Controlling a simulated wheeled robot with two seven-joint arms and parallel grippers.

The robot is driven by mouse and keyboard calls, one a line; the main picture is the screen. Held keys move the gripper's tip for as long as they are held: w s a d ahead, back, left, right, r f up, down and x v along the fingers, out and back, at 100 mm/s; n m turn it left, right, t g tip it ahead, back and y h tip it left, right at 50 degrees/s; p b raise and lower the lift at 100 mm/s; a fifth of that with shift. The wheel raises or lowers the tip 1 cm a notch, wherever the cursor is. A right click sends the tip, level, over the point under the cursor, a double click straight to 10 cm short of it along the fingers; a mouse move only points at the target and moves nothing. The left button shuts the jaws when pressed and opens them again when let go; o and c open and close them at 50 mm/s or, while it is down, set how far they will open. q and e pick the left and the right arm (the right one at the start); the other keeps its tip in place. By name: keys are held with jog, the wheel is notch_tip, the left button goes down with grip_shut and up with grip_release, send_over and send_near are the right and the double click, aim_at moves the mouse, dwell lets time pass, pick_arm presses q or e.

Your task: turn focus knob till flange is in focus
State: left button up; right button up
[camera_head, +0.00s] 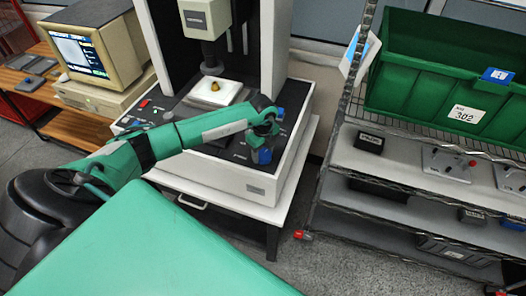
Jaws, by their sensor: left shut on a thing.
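The measuring machine (230,178) stands on a white table, with a dark control panel on its sloping front. A small brass-coloured part, seemingly the flange (214,87), sits on the white stage under the lens head (206,20). My left gripper (263,143) is at the right side of the panel, shut around a blue knob (264,156), seemingly the focus knob. The gripper and wrist hide part of it. The monitor (80,53) at the left shows a pale image, too small to judge its sharpness. My right gripper is not in view.
A red button (144,103) and other small controls are on the panel's left. Another blue control (280,113) is just behind my gripper. At the right, a wire shelf (400,180) holds a green bin (415,88) and small fixtures. Grey floor lies between table and shelf.

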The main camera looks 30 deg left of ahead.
pick_arm(q)
jog(key=m+b, duration=0.3)
jog(key=b, duration=0.1)
jog(key=shift+w+f+m, duration=0.1)
jog(key=shift+f+m, duration=0.15)
jog(key=shift+m, duration=0.05)
jog(key=shift+r+m+b, duration=0.2)
jog(key=shift+m+b, duration=0.35)
jog(key=shift+m, duration=0.15)
jog(key=o, duration=0.9)
jog(key=shift+o, duration=0.3)
jog(key=shift+r, duration=0.1)
